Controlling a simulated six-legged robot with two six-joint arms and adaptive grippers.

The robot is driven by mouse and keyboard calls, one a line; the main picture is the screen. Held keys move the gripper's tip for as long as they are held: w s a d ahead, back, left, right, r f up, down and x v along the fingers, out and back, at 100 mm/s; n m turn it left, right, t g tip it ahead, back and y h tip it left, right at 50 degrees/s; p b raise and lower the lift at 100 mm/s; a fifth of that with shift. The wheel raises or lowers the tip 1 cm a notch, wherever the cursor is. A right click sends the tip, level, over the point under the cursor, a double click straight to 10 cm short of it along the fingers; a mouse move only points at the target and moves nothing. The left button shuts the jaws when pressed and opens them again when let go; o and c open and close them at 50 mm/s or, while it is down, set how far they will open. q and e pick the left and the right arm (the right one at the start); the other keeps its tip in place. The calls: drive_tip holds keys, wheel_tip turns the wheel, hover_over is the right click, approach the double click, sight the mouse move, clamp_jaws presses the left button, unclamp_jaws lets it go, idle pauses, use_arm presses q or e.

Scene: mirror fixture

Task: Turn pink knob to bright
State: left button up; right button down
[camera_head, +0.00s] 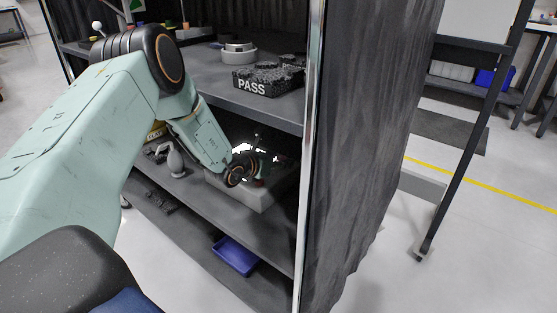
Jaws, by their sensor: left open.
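A grey box-shaped fixture (262,196) sits on the middle shelf of a dark shelving unit. A bright white patch (242,148) shows at its top, behind my wrist. My left arm comes in from the left, and my left gripper (263,168) is over the top of the fixture. The gripper is open, but its fingers are small and dark in the picture. A small reddish spot (259,183) shows just below the gripper. I cannot tell whether it is the pink knob or whether the gripper touches it. My right gripper is not in view.
A dark block marked PASS (252,87) and a round pale dish (238,53) stand on the upper shelf. A grey bottle-like object (175,160) stands left of the fixture. A blue tray (235,256) lies below. A metal post (311,150) and dark curtain (365,130) bound the right side.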

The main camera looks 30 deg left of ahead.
use_arm(q)
drive_tip(key=v, duration=0.9)
drive_tip(key=shift+s+a+r, duration=0.25)
drive_tip(key=shift+s+r, duration=0.05)
drive_tip(key=shift+s, duration=0.35)
drive_tip(key=shift+s+d+r, duration=0.2)
drive_tip(key=shift+s+r, duration=0.05)
drive_tip(key=shift+s, duration=0.45)
